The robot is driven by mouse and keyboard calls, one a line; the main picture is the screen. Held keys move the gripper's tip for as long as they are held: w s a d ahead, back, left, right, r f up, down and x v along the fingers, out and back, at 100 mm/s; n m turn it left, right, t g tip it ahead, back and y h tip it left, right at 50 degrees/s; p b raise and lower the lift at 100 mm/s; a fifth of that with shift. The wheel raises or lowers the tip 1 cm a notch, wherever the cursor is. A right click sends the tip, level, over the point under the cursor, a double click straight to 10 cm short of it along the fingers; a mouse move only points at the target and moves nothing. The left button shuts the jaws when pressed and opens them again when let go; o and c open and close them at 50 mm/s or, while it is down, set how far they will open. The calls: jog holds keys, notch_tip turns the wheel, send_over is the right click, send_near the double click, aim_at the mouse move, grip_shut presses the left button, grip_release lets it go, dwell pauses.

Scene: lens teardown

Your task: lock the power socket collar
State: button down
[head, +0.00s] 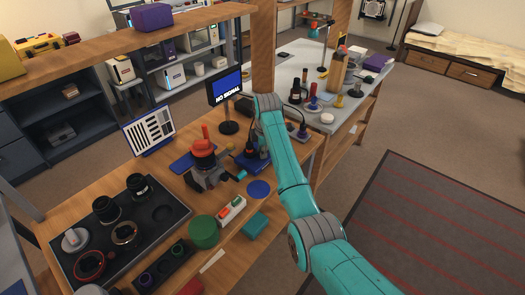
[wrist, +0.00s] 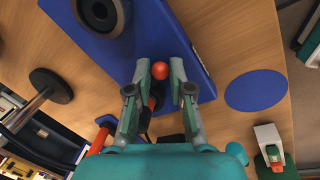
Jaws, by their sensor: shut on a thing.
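The blue unit (wrist: 195,45) lies on the wooden bench under my gripper (wrist: 160,70) in the wrist view. A dark ring-shaped fitting (wrist: 100,12) sits on its upper left part, cut by the frame edge. An orange-red round knob (wrist: 160,71) is between my fingertips, and my gripper is shut on it. I cannot tell if this knob belongs to the power socket collar. A dark and red part below it is partly hidden between the fingers. In the head view, the blue unit (head: 257,166) shows below the end of my arm, and the fingertips are not clear.
A blue disc (wrist: 257,90) lies right of the unit. A white box with red and green buttons (head: 231,211) stands nearer the front. A grey device with an orange top (head: 205,160) stands to the left. A monitor (head: 225,86) is behind. A dark parts tray (head: 165,238) fills the bench's left.

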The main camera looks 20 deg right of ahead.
aim_at(254, 163)
jog(key=shift+s+a, duration=0.1)
jog(key=m, duration=0.1)
jog(key=s+a+m, duration=0.1)
jog(key=m, duration=0.1)
jog(key=shift+m+h, duration=0.3)
jog(key=m, duration=0.1)
jog(key=a+m, duration=0.1)
jog(key=shift+s+m, duration=0.3)
jog(key=shift+s, duration=0.1)
jog(key=shift+s+a+m+g+h, duration=0.15)
jog(key=shift+a+m, duration=0.25)
jog(key=shift+m, duration=0.55)
jog(key=shift+s+a+m+g+h, duration=0.1)
jog(key=shift+a+m+g+h, duration=0.2)
jog(key=shift+m, duration=0.7)
jog(key=shift+s+a+m+g+h, duration=0.15)
jog(key=shift+a+m, duration=0.3)
jog(key=shift+m, duration=0.5)
jog(key=shift+w, duration=0.1)
jog(key=c, duration=1.1)
grip_release()
jog(key=shift+o, duration=0.2)
jog(key=shift+r, duration=0.1)
